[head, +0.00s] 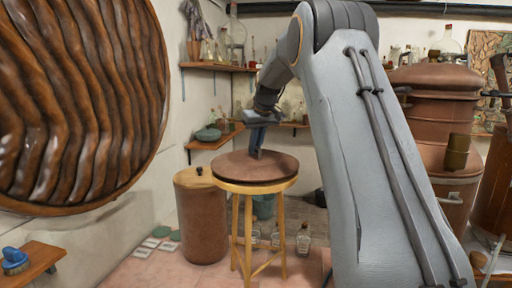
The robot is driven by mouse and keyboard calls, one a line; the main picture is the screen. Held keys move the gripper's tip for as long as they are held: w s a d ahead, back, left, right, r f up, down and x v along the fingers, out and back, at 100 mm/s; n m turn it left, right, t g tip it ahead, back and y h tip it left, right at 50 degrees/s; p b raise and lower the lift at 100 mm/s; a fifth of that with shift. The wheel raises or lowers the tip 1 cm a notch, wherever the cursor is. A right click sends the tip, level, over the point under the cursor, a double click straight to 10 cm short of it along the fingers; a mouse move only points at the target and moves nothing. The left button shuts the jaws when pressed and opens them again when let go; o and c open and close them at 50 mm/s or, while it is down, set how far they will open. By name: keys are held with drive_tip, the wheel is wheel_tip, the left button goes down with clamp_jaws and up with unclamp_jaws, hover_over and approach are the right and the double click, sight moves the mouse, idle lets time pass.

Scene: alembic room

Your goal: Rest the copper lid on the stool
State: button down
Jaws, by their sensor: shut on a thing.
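The copper lid (232,167) is a round, slightly domed brown disc in the head view. It lies flat over the top of the wooden stool (248,216), and the stool's yellow rim shows around its front edge. Lid and stool top appear to touch, though a small gap cannot be ruled out. My gripper (256,152) points down at the middle of the lid and is shut on it. The lid's grasped part is hidden by the fingers.
A brown cylindrical drum (202,220) stands close left of the stool. Glass bottles (303,240) stand on the floor behind it. A large copper vessel (428,120) is at right. Wall shelves (215,141) are behind. A big ribbed brown disc (75,100) fills the left foreground.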

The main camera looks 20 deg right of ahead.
idle(0.3)
drive_tip(key=c, duration=1.7)
unclamp_jaws()
drive_tip(key=shift+c, duration=0.2)
drive_tip(key=shift+f, duration=0.1)
